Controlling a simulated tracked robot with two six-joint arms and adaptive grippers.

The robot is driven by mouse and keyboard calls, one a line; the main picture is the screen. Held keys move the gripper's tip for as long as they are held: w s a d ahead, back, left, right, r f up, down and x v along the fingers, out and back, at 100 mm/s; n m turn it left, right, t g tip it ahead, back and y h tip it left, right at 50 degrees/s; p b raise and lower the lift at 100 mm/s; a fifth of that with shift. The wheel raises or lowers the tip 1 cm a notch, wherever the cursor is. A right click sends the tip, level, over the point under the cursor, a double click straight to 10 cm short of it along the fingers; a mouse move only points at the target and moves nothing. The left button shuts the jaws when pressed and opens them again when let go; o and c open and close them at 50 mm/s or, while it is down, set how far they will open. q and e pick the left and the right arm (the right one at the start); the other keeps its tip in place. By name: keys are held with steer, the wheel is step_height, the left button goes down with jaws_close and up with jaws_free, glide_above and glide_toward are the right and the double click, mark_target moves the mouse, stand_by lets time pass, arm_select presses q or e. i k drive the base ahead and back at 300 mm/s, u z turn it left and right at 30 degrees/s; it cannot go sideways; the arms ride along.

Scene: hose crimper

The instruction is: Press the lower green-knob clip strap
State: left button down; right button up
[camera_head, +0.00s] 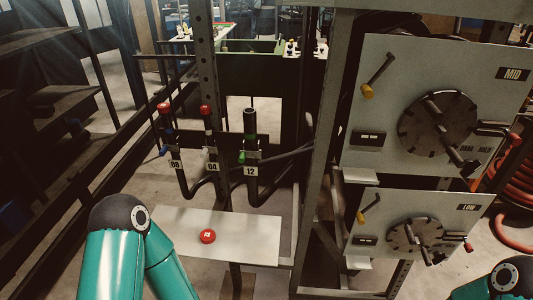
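A small green knob (242,157) sits low on the left side of the clip at the hose labelled 12 (251,171). A green band (250,138) is just above it on the dark upright hose (250,120). The strap itself is too small and dark to make out, so I cannot tell whether it is open or pressed down. My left arm's teal links show at the lower left and my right arm's at the lower right corner. Neither gripper is in view, and nothing of mine touches the clip.
Hoses labelled 08 (175,163) and 04 (212,167) stand left of 12, with red tops. A pale shelf (250,240) below carries a red button (207,236). A metal post (328,130) and the MID (390,60) and LOW (450,205) panels stand to the right.

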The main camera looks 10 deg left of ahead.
mark_target(243, 154)
steer(key=u, duration=0.6)
steer(key=i, duration=0.15)
steer(key=z, duration=2.25)
steer(key=k, duration=1.55)
steer(key=u, duration=0.85)
steer(key=i, duration=1)
steer(key=z, duration=0.05)
